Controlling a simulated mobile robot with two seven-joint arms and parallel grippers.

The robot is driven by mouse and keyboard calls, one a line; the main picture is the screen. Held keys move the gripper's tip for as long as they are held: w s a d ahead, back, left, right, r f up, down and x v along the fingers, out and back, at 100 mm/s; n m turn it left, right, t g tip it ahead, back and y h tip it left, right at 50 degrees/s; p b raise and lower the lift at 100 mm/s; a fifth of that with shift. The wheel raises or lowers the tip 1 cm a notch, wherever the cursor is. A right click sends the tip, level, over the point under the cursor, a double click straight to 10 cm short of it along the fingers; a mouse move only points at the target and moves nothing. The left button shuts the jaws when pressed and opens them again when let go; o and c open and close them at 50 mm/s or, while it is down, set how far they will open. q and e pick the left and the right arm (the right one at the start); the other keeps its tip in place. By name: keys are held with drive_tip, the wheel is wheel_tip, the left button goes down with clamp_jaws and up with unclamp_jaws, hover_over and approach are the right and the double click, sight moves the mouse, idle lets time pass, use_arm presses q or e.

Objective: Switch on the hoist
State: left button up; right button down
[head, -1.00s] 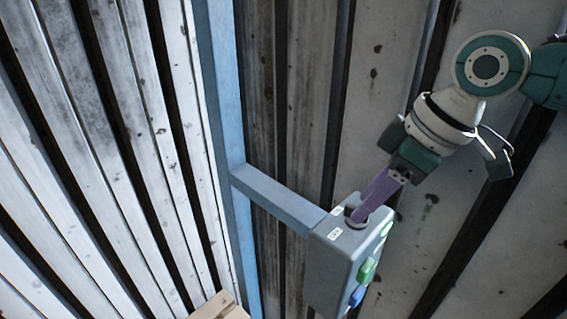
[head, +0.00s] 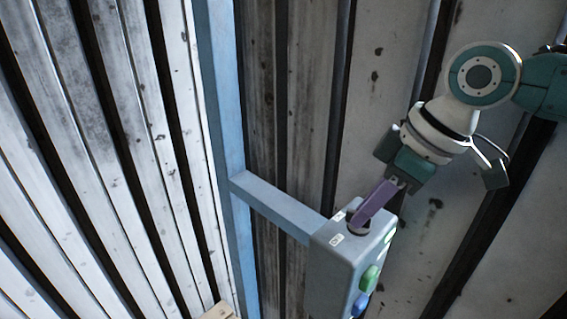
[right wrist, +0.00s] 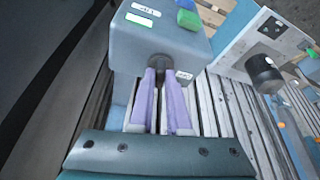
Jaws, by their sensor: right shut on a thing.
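A grey control box (head: 340,262) hangs on a blue arm in the head view. It has a dark rotary knob (head: 359,229) on its top face, with small white labels beside it. A green button (head: 369,278) and a blue button (head: 361,304) are on its side. My right gripper (head: 358,221) has purple fingers and is shut on the knob (right wrist: 157,66), which shows between the fingertips in the right wrist view. The fingers partly hide the knob, and I cannot read its setting. My left gripper is out of view.
A blue post (head: 222,150) rises left of the box, joined to it by a blue crossbar (head: 275,207). Ribbed metal walls stand behind. A grey panel with a black cylindrical part (right wrist: 264,72) is at the right of the wrist view.

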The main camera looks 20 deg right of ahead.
idle(0.3)
drive_tip(key=m+p, duration=0.1)
drive_tip(key=p, duration=0.1)
drive_tip(key=m+p, duration=0.1)
drive_tip(key=shift+s+a+r+h+p, duration=0.1)
drive_tip(key=shift+r+h+p, duration=0.25)
drive_tip(key=shift+h+p, duration=0.05)
drive_tip(key=shift+f+m+p, duration=0.2)
drive_tip(key=shift+m+p, duration=0.25)
drive_tip(key=shift+m, duration=0.05)
drive_tip(key=shift+f+t, duration=0.15)
drive_tip(key=shift+t, duration=0.15)
drive_tip(key=c, duration=0.9)
unclamp_jaws()
